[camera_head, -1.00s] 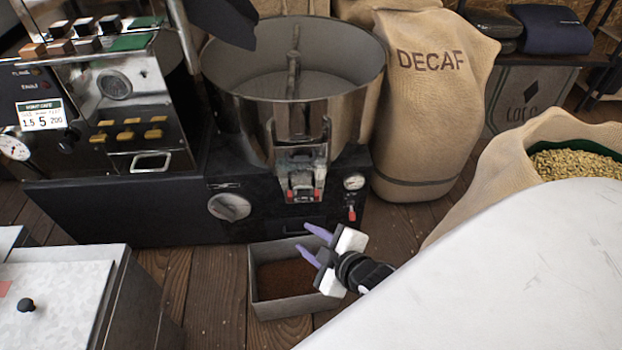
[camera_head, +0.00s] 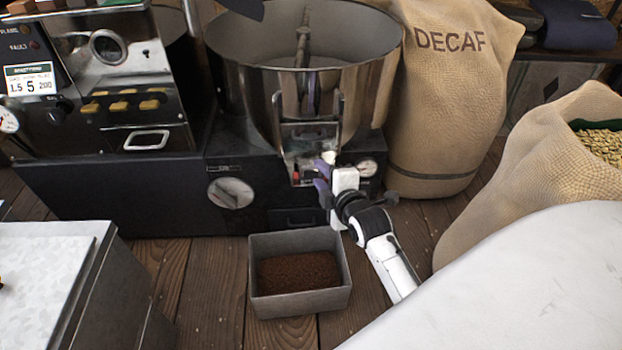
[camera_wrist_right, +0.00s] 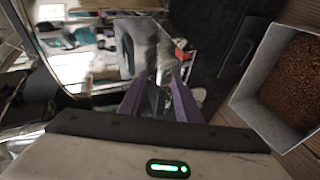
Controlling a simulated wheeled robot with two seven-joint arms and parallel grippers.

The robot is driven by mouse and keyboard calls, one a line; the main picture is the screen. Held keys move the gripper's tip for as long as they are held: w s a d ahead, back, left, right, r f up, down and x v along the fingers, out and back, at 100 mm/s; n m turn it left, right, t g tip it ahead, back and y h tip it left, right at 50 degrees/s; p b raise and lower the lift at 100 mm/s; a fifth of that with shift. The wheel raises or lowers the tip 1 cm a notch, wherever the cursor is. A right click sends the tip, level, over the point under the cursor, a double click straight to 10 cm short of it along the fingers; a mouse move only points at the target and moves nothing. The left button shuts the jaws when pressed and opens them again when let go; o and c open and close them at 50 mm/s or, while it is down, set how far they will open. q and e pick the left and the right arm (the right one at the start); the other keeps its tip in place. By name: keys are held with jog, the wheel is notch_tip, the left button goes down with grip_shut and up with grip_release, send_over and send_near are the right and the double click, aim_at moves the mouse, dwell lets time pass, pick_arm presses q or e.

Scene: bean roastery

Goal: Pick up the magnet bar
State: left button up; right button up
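I cannot pick out the magnet bar for certain. A small fitting with red ends (camera_head: 296,174) sits at the front outlet of the steel drum (camera_head: 335,95); it may be the bar, and my gripper partly covers it. My right gripper (camera_head: 319,178) is at the right side of this outlet, with its purple fingers apart. In the right wrist view, the open fingers (camera_wrist_right: 160,76) point at the metal outlet chute (camera_wrist_right: 139,48), with red parts (camera_wrist_right: 187,55) just beyond the right finger. I see nothing clearly held. My left gripper does not show.
A grey bin of brown grounds (camera_head: 299,301) stands on the floor below my right gripper. The DECAF sack (camera_head: 440,110) and an open bean sack (camera_head: 540,160) stand right. A control machine (camera_head: 125,85) is left, a metal-topped cabinet (camera_head: 45,275) front left.

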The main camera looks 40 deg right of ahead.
aim_at(317, 172)
jog(key=shift+b+x, duration=0.4)
jog(key=shift+x, duration=1.15)
jog(key=shift+a, duration=0.1)
grip_shut()
jog(key=shift+r, duration=0.15)
